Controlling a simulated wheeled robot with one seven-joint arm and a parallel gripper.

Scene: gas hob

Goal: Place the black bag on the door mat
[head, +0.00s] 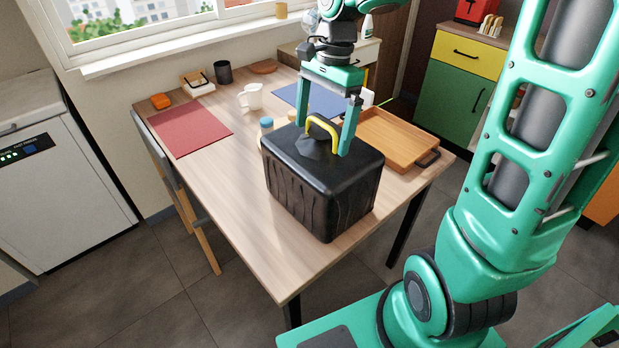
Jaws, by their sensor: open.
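The black bag (315,190) is boxy, with a yellow handle (327,127) on top, and stands upright on the wooden table near its front right side. My gripper (323,142) is over the bag, pointing down, with its two fingers apart on either side of the yellow handle. I cannot tell whether the fingers touch the handle or the bag's top. No door mat that I can identify on the floor is in view.
The table (262,262) also bears a red placemat (189,128), a blue placemat (322,98), a wooden tray (392,138) right of the bag, a white mug (250,96) and a dark cup (223,72). A chair (172,175) stands left. Grey floor (170,310) is clear in front.

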